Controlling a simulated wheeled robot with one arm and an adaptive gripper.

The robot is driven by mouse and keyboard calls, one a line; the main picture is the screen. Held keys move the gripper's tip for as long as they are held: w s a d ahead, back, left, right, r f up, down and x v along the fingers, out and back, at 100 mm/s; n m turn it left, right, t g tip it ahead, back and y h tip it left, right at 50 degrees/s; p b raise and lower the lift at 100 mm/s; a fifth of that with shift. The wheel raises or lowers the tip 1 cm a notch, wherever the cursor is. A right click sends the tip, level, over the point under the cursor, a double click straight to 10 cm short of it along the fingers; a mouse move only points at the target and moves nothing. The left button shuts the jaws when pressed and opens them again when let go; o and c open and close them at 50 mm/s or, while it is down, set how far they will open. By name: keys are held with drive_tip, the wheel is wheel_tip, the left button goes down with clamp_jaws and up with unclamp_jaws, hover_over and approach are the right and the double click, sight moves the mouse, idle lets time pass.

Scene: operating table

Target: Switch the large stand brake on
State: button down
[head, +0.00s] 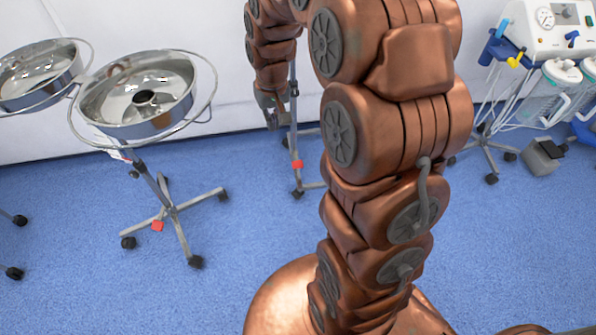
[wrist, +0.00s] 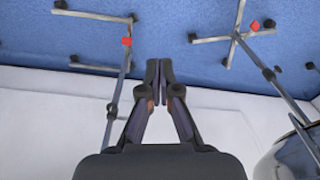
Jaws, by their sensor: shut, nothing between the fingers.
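Two wheeled stands have red brake pieces at their bases; I cannot tell which one the task calls large. A tall grey pole stand (head: 293,130) is behind my gripper, with a red brake (head: 298,164) low on its pole. This brake also shows in the wrist view (wrist: 127,41), left of my fingers. The bowl stand (head: 160,190) at left has a red brake (head: 157,225) on its base, seen upper right in the wrist view (wrist: 255,25). My gripper (head: 273,122) is shut and empty, in the air above the brakes and touching neither. The pole stand's top is hidden by my arm.
Steel bowls (head: 92,107) in ring holders overhang the left. A suction machine (head: 560,30) with jars and a grey pedal (head: 541,156) stand at right. A white wall (head: 30,140) is behind. Blue floor (head: 80,180) is open between the stands.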

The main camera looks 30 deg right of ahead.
drive_tip(key=w+d+f+m+b, duration=0.1)
drive_tip(key=w+d+f+b, duration=0.25)
drive_tip(key=f, duration=0.45)
drive_tip(key=w+d+f+b, duration=0.3)
drive_tip(key=w+f+b, duration=0.15)
drive_tip(key=f, duration=0.35)
drive_tip(key=m+t+h+b, duration=0.1)
drive_tip(key=m+t+b, duration=0.1)
drive_tip(key=b, duration=0.7)
hover_over(298, 165)
drive_tip(key=s+a, duration=0.1)
drive_tip(key=s, duration=0.2)
wheel_tip(298, 165, down, 21)
drive_tip(key=shift+a, duration=0.2)
drive_tip(key=b+x, duration=0.2)
drive_tip(key=x, duration=0.2)
drive_tip(key=b+x, duration=0.2)
drive_tip(key=x, duration=0.3)
drive_tip(key=s+b+x, duration=0.1)
drive_tip(key=b+x, duration=0.1)
drive_tip(key=x, duration=0.3)
drive_tip(key=shift+f, duration=0.15)
